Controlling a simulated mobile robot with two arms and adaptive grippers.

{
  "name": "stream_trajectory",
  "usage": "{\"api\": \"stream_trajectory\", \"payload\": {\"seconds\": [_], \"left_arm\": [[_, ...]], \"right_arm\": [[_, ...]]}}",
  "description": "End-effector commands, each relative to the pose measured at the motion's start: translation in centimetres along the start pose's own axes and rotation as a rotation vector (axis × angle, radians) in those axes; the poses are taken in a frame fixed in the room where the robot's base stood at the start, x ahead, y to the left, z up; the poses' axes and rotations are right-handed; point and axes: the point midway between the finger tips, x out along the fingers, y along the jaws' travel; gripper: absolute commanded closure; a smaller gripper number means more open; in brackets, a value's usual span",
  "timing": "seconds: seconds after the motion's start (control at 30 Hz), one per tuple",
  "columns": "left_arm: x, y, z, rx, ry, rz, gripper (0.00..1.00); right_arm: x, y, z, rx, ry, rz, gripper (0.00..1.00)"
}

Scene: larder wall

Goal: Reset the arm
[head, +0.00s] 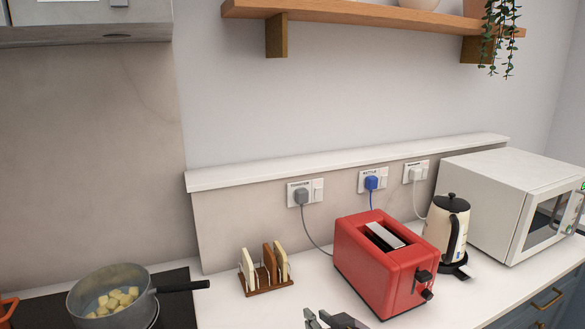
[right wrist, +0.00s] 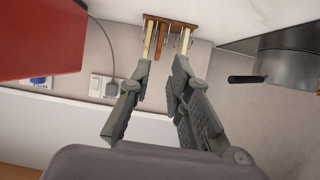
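My right gripper (head: 325,318) shows at the bottom edge of the head view, in front of the red toaster. In the right wrist view its two fingers (right wrist: 162,68) stand apart with nothing between them, so it is open and empty. In that view the fingertips line up with the toast rack, which lies beyond them. The rest of the right arm is mostly out of the head view. My left gripper is in neither view.
A red toaster (head: 378,262), toast rack (head: 268,289) with several slices, kettle (head: 446,228) and white microwave (head: 515,200) stand on the counter. A pot (head: 112,295) of pale cubes sits on the hob at left. Plugs fill the wall sockets. A wooden shelf (head: 365,22) hangs above.

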Motion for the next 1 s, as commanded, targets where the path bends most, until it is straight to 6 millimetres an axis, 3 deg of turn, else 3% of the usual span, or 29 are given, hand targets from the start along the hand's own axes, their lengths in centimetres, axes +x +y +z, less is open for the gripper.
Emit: {"api": "stream_trajectory", "payload": {"seconds": [0.17,0.37,0.7,1.0], "left_arm": [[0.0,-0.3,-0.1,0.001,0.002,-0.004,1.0],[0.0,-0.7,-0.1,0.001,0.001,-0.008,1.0],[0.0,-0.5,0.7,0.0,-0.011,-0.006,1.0],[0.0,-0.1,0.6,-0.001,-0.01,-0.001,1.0]], "right_arm": [[-1.2,0.7,3.7,0.021,-0.076,0.019,0.82],[-3.7,1.7,9.6,0.048,-0.205,0.052,0.82],[-12.3,3.3,21.9,0.094,-0.517,0.123,0.82],[-19.9,3.9,28.5,0.11,-0.736,0.164,0.82]]}}
